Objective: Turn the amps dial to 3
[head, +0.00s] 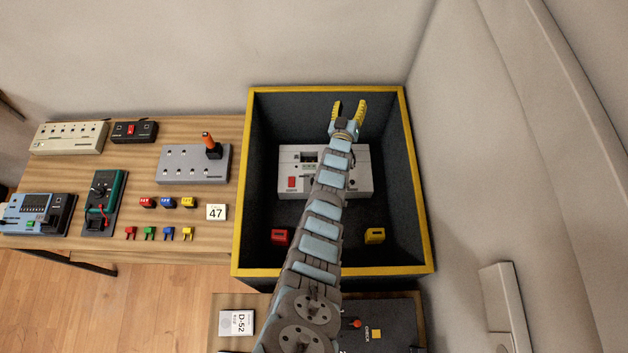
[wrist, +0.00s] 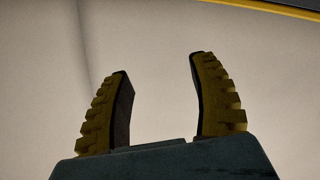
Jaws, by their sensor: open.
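My gripper (head: 349,108) is open and empty, above the far part of the deep dark box with a yellow rim (head: 242,180). In the wrist view its two yellow fingers (wrist: 162,88) stand apart with only pale wall between them. A light grey device (head: 290,160) with a red switch (head: 292,183) and a small dark display (head: 309,157) sits inside the box. My arm crosses over and hides its middle. A black round dial (head: 100,190) shows on a green-edged black unit on the wooden table. I cannot read any amps label or dial setting.
Red (head: 280,237) and yellow (head: 375,236) blocks lie in the box's near part; its walls are high.

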